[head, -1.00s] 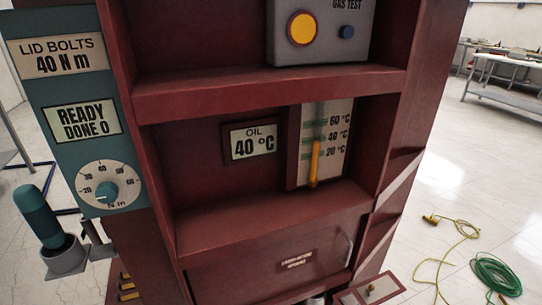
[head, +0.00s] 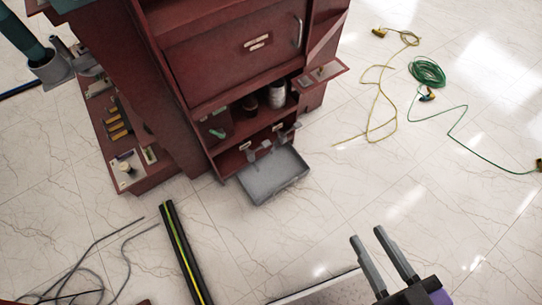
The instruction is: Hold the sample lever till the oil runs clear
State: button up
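The dark red cabinet (head: 231,62) stands at the upper middle of the head view. A shallow grey tray (head: 274,178) sticks out at its foot, near the floor. Small grey fittings (head: 286,133) sit just above the tray; I cannot tell which part is the sample lever. No oil stream can be made out. My gripper (head: 367,236) is at the lower right, its two grey fingers apart with nothing between them. It is well apart from the tray and fittings in the picture.
A small shelf (head: 320,75) juts from the cabinet's right side. Yellow (head: 371,82) and green (head: 427,72) cables lie on the floor at right. A black and yellow-green bar (head: 184,250) and grey cables (head: 125,262) lie at lower left. Floor between tray and gripper looks clear.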

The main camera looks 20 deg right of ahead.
aim_at(296, 126)
jog(key=i+l+u, duration=0.15)
jog(key=l, duration=0.55)
jog(key=i+l+u, duration=0.2)
jog(key=l, duration=0.45)
jog(key=l+u, duration=0.15)
jog(key=l, duration=0.55)
